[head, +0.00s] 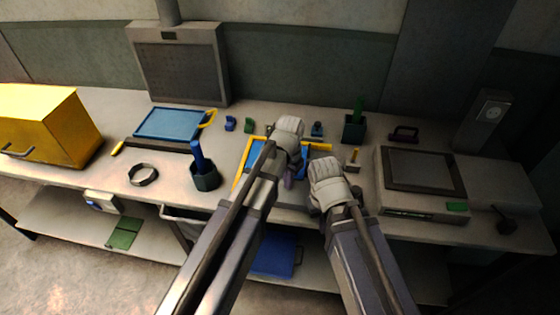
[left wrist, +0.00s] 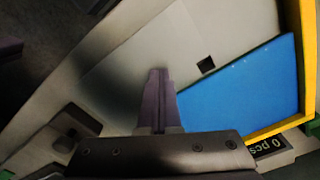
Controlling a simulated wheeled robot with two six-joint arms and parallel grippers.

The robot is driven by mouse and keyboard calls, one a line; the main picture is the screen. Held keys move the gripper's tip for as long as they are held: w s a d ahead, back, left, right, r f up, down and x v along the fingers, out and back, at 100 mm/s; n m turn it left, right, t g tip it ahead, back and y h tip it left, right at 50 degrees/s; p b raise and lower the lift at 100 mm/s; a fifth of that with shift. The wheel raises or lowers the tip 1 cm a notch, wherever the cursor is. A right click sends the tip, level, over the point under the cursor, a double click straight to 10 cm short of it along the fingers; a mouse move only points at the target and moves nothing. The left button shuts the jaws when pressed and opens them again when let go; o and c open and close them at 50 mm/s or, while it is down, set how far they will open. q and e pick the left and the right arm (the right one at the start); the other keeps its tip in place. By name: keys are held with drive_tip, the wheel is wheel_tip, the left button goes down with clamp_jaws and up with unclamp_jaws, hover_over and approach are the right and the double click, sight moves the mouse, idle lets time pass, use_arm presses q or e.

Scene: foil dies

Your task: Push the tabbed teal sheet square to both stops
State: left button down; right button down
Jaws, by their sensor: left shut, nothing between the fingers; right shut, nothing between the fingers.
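A flat blue sheet (head: 263,164) lies inside a yellow corner stop (head: 240,167) at the middle of the bench, partly hidden by my left arm. In the left wrist view the sheet (left wrist: 245,88) lies close along two yellow bars (left wrist: 308,60); I cannot tell whether it touches them. No tab shows on it. My left gripper (head: 288,181) is shut and empty. In the left wrist view its purple-grey fingers (left wrist: 158,80) point down beside the sheet's left end. My right gripper (head: 314,208) is shut and empty, low at the bench's front, its fingertips mostly hidden.
A blue tray-like panel (head: 168,124) with a yellow loop lies at the left. A dark pot (head: 205,178) with a blue tool stands left of the stops. A grey ring (head: 143,175), a green-topped pot (head: 354,128) and a flat machine (head: 425,180) stand around. A "0 pcs" display (left wrist: 268,148) adjoins the bar.

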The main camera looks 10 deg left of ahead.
use_arm(q)
drive_tip(key=shift+w, duration=0.1)
idle(0.3)
drive_tip(key=shift+w, duration=1.25)
drive_tip(key=shift+s, duration=0.1)
drive_tip(key=shift+s, duration=0.55)
drive_tip(key=shift+r, duration=0.1)
wheel_tip(320, 180, up, 8)
drive_tip(key=p, duration=0.8)
